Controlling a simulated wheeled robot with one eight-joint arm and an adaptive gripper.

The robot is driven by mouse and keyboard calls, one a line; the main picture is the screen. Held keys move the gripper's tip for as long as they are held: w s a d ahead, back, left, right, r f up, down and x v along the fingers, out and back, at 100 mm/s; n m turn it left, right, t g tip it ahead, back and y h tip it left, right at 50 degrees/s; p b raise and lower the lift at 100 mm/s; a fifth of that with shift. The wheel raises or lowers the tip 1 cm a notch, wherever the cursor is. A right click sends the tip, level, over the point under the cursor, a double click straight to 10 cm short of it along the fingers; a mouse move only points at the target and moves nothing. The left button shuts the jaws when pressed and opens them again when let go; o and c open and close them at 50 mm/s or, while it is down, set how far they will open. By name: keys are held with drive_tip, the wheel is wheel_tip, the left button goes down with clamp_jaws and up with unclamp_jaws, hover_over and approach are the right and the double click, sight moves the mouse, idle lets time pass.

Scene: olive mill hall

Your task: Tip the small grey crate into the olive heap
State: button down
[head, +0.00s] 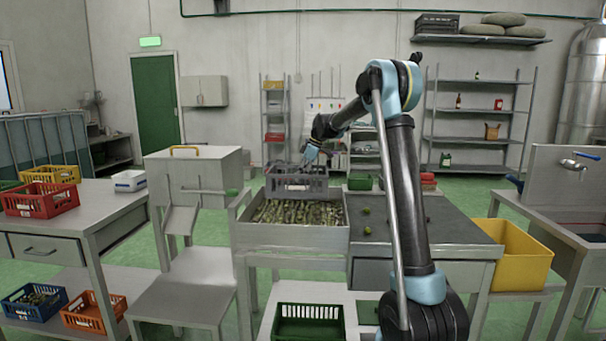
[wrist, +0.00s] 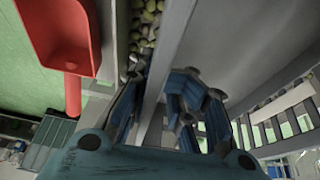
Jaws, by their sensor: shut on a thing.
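The small grey crate (head: 297,182) is held above the olive heap (head: 300,213), which lies in a wide grey metal bin (head: 290,236). In the head view the crate looks about level, and its contents cannot be made out. My gripper (head: 310,155) is at the crate's back right edge, shut on its rim. In the wrist view my gripper's fingers (wrist: 155,108) sit on both sides of the crate's wall (wrist: 172,45). Some olives (wrist: 147,25) of the heap show beyond that wall. The crate's slatted side (wrist: 280,108) shows at the right.
A few loose olives lie on the grey worktop (head: 430,222) right of the bin. A red scoop (wrist: 62,35) shows in the wrist view. A yellow tub (head: 520,255) stands farther right. A green crate (head: 308,322) is below the bin.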

drive_tip(key=shift+r, duration=2.55)
